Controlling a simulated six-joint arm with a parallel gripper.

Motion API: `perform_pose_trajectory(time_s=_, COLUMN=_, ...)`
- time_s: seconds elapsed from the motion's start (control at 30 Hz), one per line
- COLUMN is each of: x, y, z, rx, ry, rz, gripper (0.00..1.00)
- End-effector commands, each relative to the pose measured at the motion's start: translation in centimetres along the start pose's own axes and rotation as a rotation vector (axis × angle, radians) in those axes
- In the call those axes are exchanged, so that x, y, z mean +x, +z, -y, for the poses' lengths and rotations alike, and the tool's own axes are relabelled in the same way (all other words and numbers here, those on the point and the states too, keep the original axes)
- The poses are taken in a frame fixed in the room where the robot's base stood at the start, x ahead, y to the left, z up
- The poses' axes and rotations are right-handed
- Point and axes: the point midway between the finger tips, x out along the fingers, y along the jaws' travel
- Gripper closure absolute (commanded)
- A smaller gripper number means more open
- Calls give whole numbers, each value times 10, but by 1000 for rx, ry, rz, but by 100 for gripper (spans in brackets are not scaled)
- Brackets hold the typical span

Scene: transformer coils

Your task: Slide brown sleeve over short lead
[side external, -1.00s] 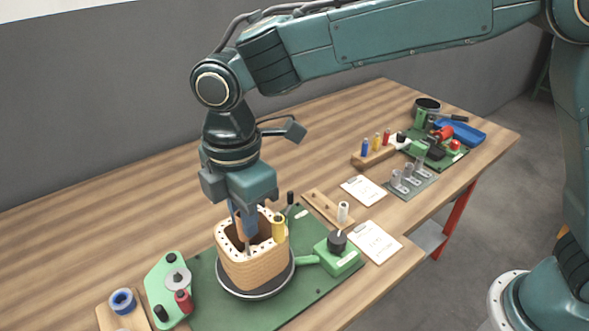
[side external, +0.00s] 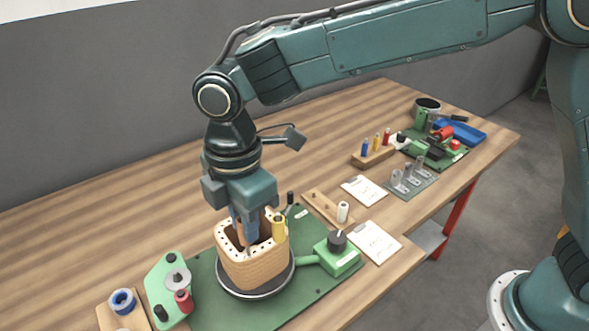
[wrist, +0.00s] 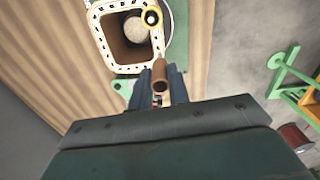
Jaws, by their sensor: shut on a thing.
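The wooden coil former (side external: 255,266) stands upright on a dark round plate, with its pale, hole-dotted rim facing up; it also shows in the wrist view (wrist: 103,32). A yellow sleeve (side external: 279,228) stands upright at its rim, also seen in the wrist view (wrist: 152,17). My gripper (side external: 245,232) is over the former's rear left part in the side view. In the wrist view its blue fingers (wrist: 160,84) are shut on the brown sleeve (wrist: 161,76), a short tube close to the rim's lower right corner. I cannot make out the short lead or whether the sleeve surrounds it.
A green fixture with a dark knob (side external: 336,254) stands right of the former. A light green spool holder (side external: 168,284) and blue tape roll (side external: 122,301) are at the left. A wooden peg rack (side external: 325,209) lies behind right. The rear left tabletop is clear.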

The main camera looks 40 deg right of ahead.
Motion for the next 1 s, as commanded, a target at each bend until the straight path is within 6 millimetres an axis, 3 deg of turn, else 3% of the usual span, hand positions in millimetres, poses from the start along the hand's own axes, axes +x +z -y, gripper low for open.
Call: perform_pose_trajectory(time_s=1.0, x=11, y=0, z=0, rx=0, ry=-1, rz=0, gripper=100)
